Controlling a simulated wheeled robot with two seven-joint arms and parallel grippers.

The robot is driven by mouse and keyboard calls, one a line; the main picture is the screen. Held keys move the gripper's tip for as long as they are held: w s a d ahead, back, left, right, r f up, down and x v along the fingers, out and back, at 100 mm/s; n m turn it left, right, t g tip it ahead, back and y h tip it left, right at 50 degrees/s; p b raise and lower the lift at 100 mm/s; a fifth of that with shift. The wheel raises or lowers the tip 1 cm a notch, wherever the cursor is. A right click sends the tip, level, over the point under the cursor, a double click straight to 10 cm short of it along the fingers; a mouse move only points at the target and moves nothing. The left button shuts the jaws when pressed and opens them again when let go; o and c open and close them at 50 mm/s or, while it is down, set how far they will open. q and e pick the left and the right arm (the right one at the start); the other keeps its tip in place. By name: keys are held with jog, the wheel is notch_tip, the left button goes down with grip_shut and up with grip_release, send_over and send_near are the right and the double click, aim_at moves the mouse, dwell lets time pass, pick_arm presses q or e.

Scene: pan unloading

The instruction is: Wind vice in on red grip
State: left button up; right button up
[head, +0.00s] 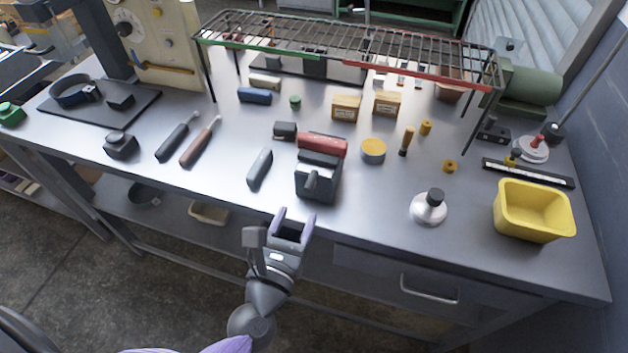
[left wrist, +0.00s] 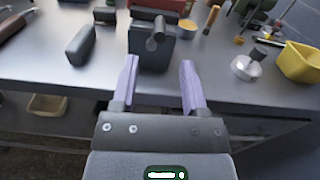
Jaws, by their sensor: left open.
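The vice (head: 317,178) is a dark grey-green block near the front edge of the metal bench, with a handle (head: 311,181) on its front face. The red grip (head: 322,145) lies across the top at the back of the vice; whether the jaws touch it I cannot tell. The vice also shows at the top of the left wrist view (left wrist: 152,48), with its handle pointing toward me. My left gripper (head: 293,215) is open and empty, at the bench's front edge, short of the vice. Its two purple fingers show in the left wrist view (left wrist: 160,78). My right gripper is not in view.
A grey block (head: 260,168) lies left of the vice. A yellow disc (head: 373,150), a silver weight with a black knob (head: 429,207) and a yellow bin (head: 534,211) stand to the right. A wire rack (head: 345,48) spans the back.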

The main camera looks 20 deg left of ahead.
aim_at(311, 179)
pick_arm(q)
jog(key=w, duration=0.8)
jog(key=shift+w+d, duration=0.1)
jog(key=shift+w, duration=0.25)
jog(key=shift+c, duration=0.2)
grip_shut()
